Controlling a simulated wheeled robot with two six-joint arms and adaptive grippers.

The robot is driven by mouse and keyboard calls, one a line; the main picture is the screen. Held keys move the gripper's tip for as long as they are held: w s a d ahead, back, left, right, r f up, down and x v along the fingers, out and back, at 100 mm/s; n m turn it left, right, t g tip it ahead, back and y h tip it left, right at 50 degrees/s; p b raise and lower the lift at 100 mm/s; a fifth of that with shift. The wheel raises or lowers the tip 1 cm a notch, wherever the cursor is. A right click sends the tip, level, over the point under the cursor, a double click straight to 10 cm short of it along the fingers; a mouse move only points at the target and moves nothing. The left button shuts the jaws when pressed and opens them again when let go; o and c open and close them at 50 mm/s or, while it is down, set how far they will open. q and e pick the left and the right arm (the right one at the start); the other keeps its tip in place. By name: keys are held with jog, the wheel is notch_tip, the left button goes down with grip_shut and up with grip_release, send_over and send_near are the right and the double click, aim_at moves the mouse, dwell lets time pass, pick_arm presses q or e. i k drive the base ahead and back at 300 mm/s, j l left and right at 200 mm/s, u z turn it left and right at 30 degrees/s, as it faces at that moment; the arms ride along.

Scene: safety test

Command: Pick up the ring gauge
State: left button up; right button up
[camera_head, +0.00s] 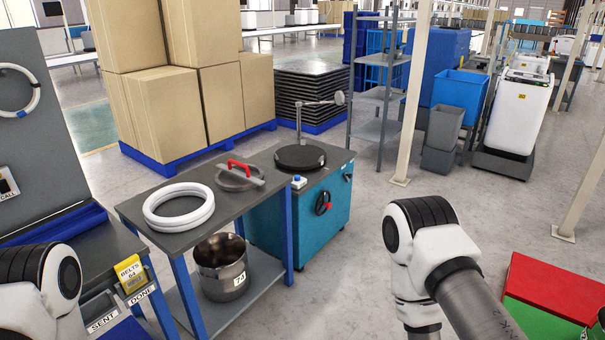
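A grey metal ring-shaped piece with a red handle (239,177) lies on the grey-topped workbench (158,203); it looks like the ring gauge. Left of it on the same bench lies a pair of thick white rings (150,211), stacked and apart from the grey piece. No label on either tells which one is the gauge. My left arm enters at the lower left and my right arm at the lower right. Neither gripper is in view, and neither arm touches the bench.
A steel pot (221,268) stands on the bench's lower shelf. A teal cabinet (322,205) with a black round plate (300,157) and a post adjoins the bench's right. A white ring (18,112) hangs on the left panel. Red and green boxes (548,287) stand lower right. Middle floor is clear.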

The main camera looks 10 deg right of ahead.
aim_at(231, 169)
jog(key=i+l+u, duration=0.15)
jog(key=u, duration=0.2)
jog(key=i+l+u, duration=0.15)
jog(key=u, duration=0.2)
jog(key=i+l+u, duration=0.1)
jog(key=l+u, duration=0.25)
jog(key=j, duration=0.1)
